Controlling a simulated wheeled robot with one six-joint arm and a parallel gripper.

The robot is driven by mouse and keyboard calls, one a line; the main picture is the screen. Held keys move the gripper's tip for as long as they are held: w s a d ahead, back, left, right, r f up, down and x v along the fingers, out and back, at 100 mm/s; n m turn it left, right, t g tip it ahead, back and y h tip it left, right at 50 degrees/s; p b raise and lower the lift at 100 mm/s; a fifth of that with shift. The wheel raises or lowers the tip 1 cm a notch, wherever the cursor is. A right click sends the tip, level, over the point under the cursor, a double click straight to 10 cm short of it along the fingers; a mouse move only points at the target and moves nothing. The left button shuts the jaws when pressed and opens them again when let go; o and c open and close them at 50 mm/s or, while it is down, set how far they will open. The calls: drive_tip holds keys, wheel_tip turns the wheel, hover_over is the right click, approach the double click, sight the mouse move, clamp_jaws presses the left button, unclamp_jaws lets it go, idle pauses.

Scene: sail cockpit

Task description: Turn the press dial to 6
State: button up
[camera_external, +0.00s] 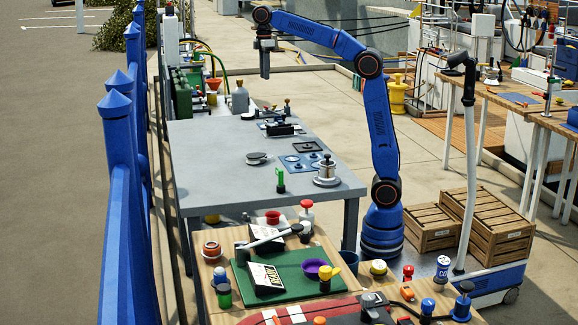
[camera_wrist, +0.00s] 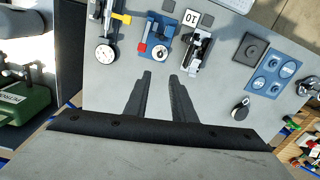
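Two small devices with round white dial faces stand on the grey table (camera_external: 215,170). In the wrist view, one dial (camera_wrist: 105,54) sits below a yellow and grey device, and another dial (camera_wrist: 158,52) is on a blue device with a red handle. I cannot tell which is the press dial, and its numbers are too small to read. My gripper (camera_external: 264,74) hangs pointing down above the table's far end. In the wrist view, my gripper (camera_wrist: 161,76) has its two dark fingers apart with nothing between them. The dials lie beyond the fingertips, apart from them.
A black clamp-like device (camera_wrist: 197,46) stands right of the blue one, near a card marked 01 (camera_wrist: 192,18). A blue plate (camera_wrist: 272,75) with round parts and a black square pad (camera_wrist: 251,49) lie farther right. A grey bottle (camera_external: 240,100) stands at the table's far edge.

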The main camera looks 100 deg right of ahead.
drive_tip(key=f, duration=1.9)
drive_tip(key=shift+a+f, duration=0.2)
drive_tip(key=shift+f, duration=0.2)
clamp_jaws()
